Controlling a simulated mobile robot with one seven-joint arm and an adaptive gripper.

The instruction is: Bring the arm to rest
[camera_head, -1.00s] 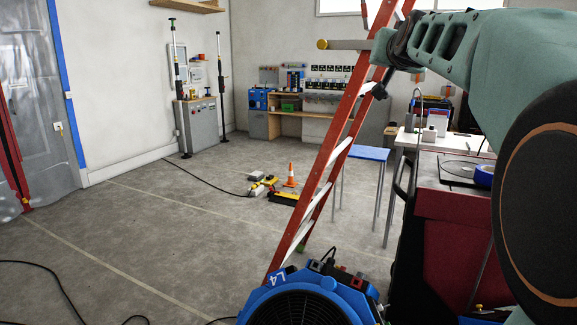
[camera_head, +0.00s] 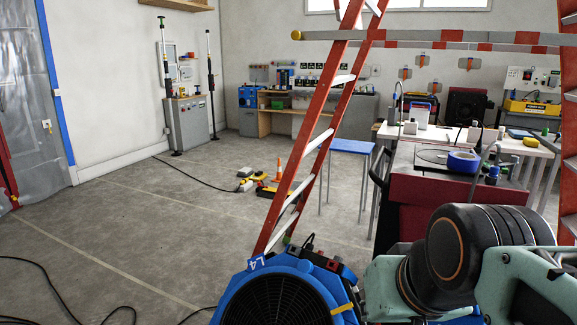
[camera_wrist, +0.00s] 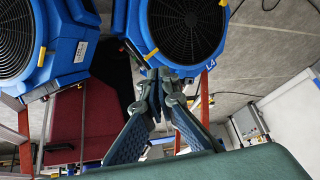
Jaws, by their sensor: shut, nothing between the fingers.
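My arm (camera_head: 455,262), pale green with black joints, is folded low at the right of the head view, beside the blue fan marked L4 (camera_head: 228,300). In the head view I cannot make out the fingers. In the wrist view my gripper (camera_wrist: 164,80) is shut and empty, its fingertips together in front of the blue fans. The L4 fan (camera_wrist: 147,50) is just beyond the fingertips there, and another blue fan (camera_wrist: 72,62) is to its left. I cannot tell whether the fingers touch a fan.
An orange ladder (camera_head: 296,165) leans behind the L4 fan. A blue stool (camera_head: 350,147) stands farther back. Cables lie on the floor at left, which is otherwise mostly open.

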